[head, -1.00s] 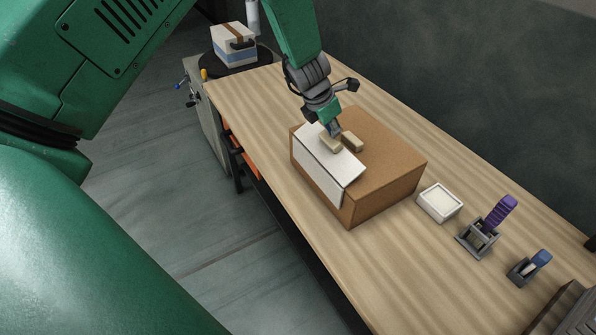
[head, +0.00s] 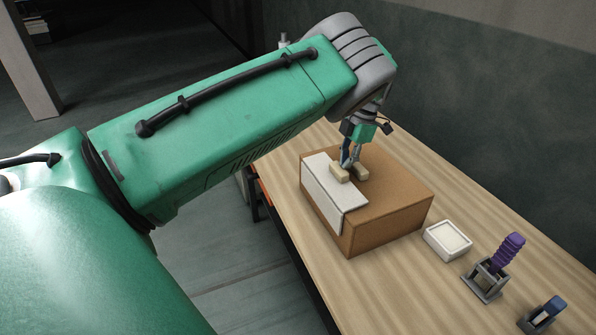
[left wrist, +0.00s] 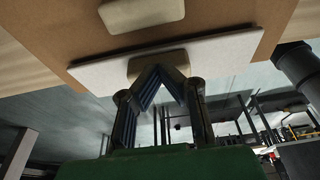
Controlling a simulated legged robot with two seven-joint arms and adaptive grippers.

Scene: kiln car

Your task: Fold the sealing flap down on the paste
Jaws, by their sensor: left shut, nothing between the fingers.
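The white flap (head: 322,182) lies along the left edge of the brown box (head: 395,200) on the table. Part of it rests on the top and part hangs down the side. A beige block (head: 340,173) stands on the flap, and a second beige block (head: 361,173) stands beside it on the brown top. My left gripper (head: 349,163) points down at the blocks. In the left wrist view its closed fingertips (left wrist: 161,72) are at the block on the flap; I cannot tell whether they touch it. No paste can be made out. My right gripper is not in view.
A small white tray (head: 448,240) stands right of the box. Farther right are a holder with a purple-handled tool (head: 508,250) and one with a blue-handled tool (head: 551,308). The wooden table (head: 400,280) is bare in front of them. A dark wall stands behind.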

